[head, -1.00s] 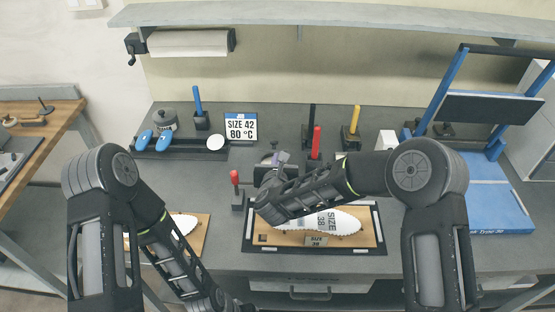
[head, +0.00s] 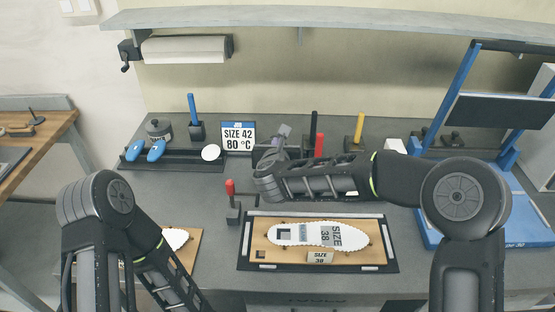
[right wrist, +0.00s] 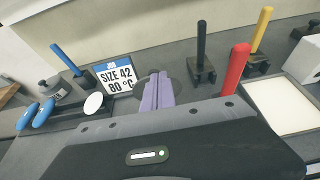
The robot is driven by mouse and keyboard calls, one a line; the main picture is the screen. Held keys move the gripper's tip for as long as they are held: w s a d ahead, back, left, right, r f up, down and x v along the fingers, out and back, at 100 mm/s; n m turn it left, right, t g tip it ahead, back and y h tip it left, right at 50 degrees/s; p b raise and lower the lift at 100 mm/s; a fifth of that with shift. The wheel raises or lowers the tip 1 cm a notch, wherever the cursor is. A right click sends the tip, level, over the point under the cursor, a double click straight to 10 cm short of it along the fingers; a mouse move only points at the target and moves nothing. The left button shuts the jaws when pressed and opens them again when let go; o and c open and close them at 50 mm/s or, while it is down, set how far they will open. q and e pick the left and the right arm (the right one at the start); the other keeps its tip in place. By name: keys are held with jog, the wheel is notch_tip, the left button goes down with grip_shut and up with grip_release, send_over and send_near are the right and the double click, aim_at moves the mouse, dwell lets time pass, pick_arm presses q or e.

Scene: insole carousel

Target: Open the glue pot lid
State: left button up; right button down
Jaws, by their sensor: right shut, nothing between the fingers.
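A dark grey pot (head: 158,130) with a knobbed lid stands at the back left; its lid is on. It also shows in the right wrist view (right wrist: 53,88). Its label is too small to read, so I cannot tell whether it is the glue pot. A dark round thing (right wrist: 140,88) lies behind my right fingers and is partly hidden by them. My right gripper (head: 283,132) has pale purple fingers, shut and empty, in front of the back of the bench, right of the sign. They also show in the right wrist view (right wrist: 156,90). My left gripper is out of view.
A size sign (head: 239,136), blue insoles (head: 146,150) and a white disc (head: 211,153) are left of my right gripper. Red (head: 319,145), black (head: 313,128) and yellow (head: 359,127) handles stand on its right. A size 38 board (head: 260,251) lies in front.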

jog(key=shift+g, duration=0.8)
jog(key=shift+w+r+p, duration=0.15)
jog(key=shift+w+r, duration=0.05)
jog(key=shift+w, duration=0.55)
jog(key=shift+w+r+p, duration=0.2)
jog(key=shift+w, duration=0.5)
jog(key=shift+w+r+p, duration=0.15)
jog(key=shift+w+r, duration=0.05)
jog(key=shift+w, duration=0.55)
jog(key=shift+r, duration=0.1)
jog(key=shift+s+r+b, duration=0.25)
jog(key=shift+s+b, duration=0.1)
jog(key=shift+s, duration=0.15)
jog(key=b+v, duration=0.1)
jog(key=v, duration=0.5)
jog(key=shift+s, duration=0.3)
